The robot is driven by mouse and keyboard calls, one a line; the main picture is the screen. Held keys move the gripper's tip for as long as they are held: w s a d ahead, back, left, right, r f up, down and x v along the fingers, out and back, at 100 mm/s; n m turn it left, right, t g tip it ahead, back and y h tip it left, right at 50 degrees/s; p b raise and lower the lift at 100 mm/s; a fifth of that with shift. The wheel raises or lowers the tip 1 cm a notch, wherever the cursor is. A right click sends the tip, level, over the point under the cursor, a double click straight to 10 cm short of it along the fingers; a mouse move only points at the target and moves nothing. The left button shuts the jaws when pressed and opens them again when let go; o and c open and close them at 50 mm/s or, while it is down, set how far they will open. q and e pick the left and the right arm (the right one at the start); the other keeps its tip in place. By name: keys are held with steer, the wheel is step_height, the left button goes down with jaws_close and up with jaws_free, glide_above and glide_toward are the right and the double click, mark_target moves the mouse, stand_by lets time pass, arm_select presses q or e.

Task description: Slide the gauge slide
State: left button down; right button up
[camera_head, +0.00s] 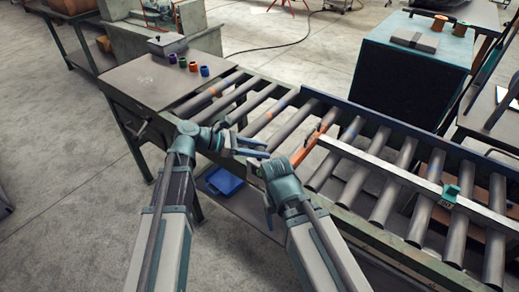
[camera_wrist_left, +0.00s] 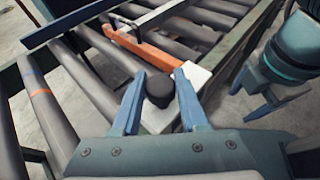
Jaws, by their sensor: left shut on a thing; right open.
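My left gripper (camera_head: 258,147) is over the roller conveyor, left of an orange bar (camera_head: 313,141). In the left wrist view its blue fingers (camera_wrist_left: 160,92) are shut on a black knob (camera_wrist_left: 159,84). The knob sits at a pale plate (camera_wrist_left: 194,77) near the end of the orange bar (camera_wrist_left: 140,45). A long metal rail (camera_head: 386,170) runs right from the orange bar, and a teal block with a label (camera_head: 450,193) sits on it. I cannot tell which part is the gauge slide. My right gripper (camera_head: 262,190) is open and empty at the conveyor's near side.
Conveyor rollers (camera_head: 345,142) run under the rail. A grey table (camera_head: 145,78) at the left holds several small coloured cylinders (camera_head: 193,66). A blue bin (camera_head: 224,181) is below the conveyor. A teal-topped cabinet (camera_head: 420,45) stands behind.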

stand_by(0.7)
arm_select(q)
steer(key=w+a, duration=0.6)
steer(key=a, duration=0.2)
steer(key=shift+a, duration=0.2)
steer(key=shift+w, duration=0.15)
steer(key=shift+c, duration=2.2)
jaws_free()
steer(key=shift+a, duration=0.15)
steer(key=p+v, duration=0.5)
steer(key=v, duration=0.8)
steer(key=shift+a+r, duration=0.2)
steer(key=shift+a, duration=0.05)
